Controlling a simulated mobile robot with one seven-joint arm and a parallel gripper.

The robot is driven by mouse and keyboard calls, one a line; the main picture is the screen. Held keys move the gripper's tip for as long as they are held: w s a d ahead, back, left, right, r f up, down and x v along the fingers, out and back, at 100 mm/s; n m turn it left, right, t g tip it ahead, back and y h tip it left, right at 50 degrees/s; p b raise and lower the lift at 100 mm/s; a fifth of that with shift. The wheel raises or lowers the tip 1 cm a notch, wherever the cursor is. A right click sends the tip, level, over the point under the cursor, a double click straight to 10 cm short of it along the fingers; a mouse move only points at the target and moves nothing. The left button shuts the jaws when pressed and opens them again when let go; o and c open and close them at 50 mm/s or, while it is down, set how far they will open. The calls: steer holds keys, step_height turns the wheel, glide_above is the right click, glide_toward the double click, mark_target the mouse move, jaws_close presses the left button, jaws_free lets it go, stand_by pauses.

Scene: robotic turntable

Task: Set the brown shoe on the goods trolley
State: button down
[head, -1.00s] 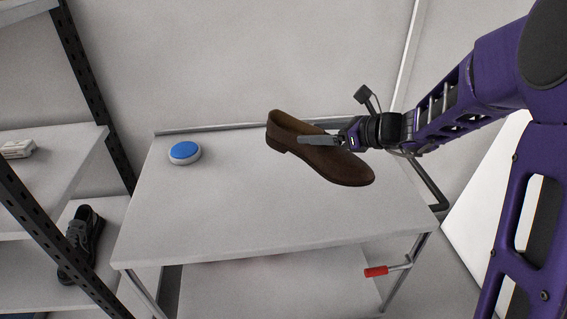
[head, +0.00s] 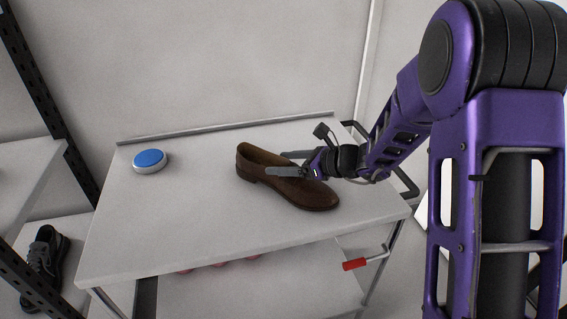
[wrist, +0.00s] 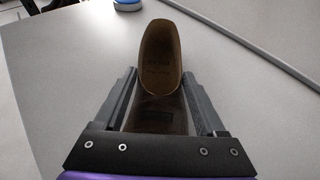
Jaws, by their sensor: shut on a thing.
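The brown shoe (head: 293,187) is at the right half of the goods trolley's white top (head: 190,225), sole down, heel to the left and toe to the right. It looks to be at or very close to the top; I cannot tell if it touches. My gripper (head: 282,163) is shut on the shoe from the right, one finger on each side of it. In the wrist view the shoe's opening (wrist: 161,55) points away from me between the two fingers (wrist: 158,100). The shoe's front part is partly hidden by the gripper there.
A raised rail (head: 230,127) runs along the back edge. A shelf rack with a dark shoe (head: 45,262) stands at the left. A red-handled lever (head: 355,264) sticks out below the top.

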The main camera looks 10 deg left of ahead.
jaws_free()
steer(key=p+v, duration=0.1)
steer(key=v, duration=1.1)
steer(key=shift+p, duration=0.3)
